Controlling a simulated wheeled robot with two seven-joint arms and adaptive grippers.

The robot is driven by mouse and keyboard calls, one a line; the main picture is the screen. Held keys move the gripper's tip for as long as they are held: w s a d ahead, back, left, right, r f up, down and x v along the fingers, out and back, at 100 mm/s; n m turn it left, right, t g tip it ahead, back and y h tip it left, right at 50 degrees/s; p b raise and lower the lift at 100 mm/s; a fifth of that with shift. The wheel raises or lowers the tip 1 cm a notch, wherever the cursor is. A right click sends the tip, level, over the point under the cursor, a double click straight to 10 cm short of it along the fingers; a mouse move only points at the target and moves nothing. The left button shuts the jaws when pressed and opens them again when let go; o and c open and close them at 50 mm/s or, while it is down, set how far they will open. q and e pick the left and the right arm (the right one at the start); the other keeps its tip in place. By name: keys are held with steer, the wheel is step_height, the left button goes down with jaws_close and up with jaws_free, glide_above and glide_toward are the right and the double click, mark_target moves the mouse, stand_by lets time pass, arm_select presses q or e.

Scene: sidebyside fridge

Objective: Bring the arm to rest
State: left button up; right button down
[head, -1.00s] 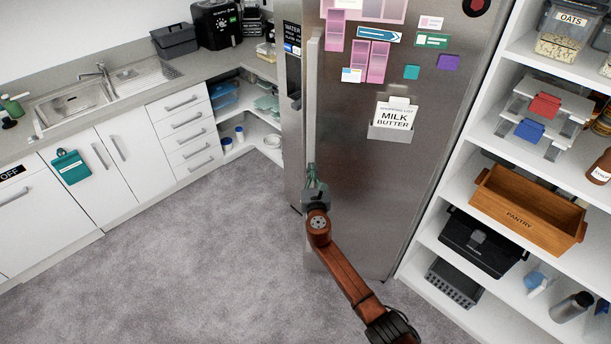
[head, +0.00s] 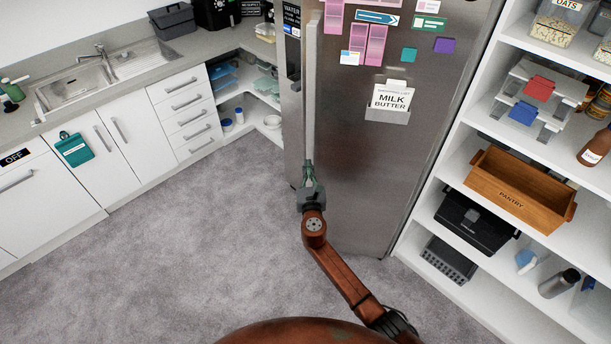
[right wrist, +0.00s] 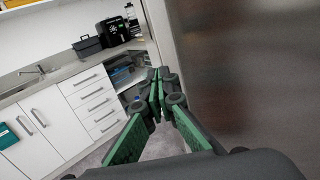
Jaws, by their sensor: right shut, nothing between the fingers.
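My right arm comes in from the lower right of the head view. Its gripper (head: 309,174) is near the lower end of the long vertical handle (head: 311,95) of the steel fridge (head: 365,180). I cannot tell from the head view whether it touches the handle. In the right wrist view the green-padded fingers (right wrist: 157,92) come together at their tips with nothing between them. The fridge's steel face (right wrist: 240,70) fills the right side of that view. The fridge door looks closed. My left gripper is not in view.
White shelves (head: 440,205) stand right of the fridge, with a wooden pantry crate (head: 505,200) and a black bin (head: 475,222). A counter with a sink (head: 75,88) and white drawers (head: 187,115) runs along the left. The grey carpet (head: 190,240) is clear.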

steer(key=s, duration=0.2)
steer(key=s+a, duration=0.1)
steer(key=s, duration=0.2)
steer(key=shift+s+f, duration=0.15)
